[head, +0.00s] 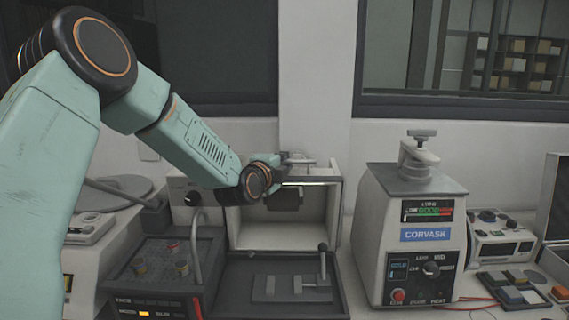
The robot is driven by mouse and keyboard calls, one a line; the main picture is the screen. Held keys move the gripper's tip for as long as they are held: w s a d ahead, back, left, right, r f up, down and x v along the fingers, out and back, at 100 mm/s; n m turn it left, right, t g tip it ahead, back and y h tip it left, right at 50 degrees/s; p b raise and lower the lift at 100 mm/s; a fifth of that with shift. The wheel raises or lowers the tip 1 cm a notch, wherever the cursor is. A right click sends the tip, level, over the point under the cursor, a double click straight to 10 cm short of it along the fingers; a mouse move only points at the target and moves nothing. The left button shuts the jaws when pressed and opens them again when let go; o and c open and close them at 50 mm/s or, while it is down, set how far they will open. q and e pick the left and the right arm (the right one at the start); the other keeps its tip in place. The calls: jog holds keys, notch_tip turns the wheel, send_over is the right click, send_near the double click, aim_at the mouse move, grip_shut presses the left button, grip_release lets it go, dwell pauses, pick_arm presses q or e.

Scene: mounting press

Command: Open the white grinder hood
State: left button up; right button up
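A white box-shaped housing (334,212), which I take to be the grinder hood, stands at the middle of the bench in the head view. Its front shows a pale interior with a lit strip under the top edge and a dark part inside. I cannot tell whether a clear panel covers the front. My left arm reaches in from the left, and my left gripper (292,161) is at the housing's top front edge, by a grey bar there. The wrist hides part of the upper left edge. The fingers are too small and overlapped to read. My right gripper is not in view.
A dark base plate with an upright lever (323,262) lies before the housing. A dark tray with small cups (160,262) stands left. A white CORVASK machine (418,235) with a top knob stands close on the right. Further right are a small instrument (499,240) and sample blocks (514,292).

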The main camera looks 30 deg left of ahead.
pick_arm(q)
jog(key=shift+d+r, duration=0.1)
grip_shut()
jog(key=shift+s, duration=0.15)
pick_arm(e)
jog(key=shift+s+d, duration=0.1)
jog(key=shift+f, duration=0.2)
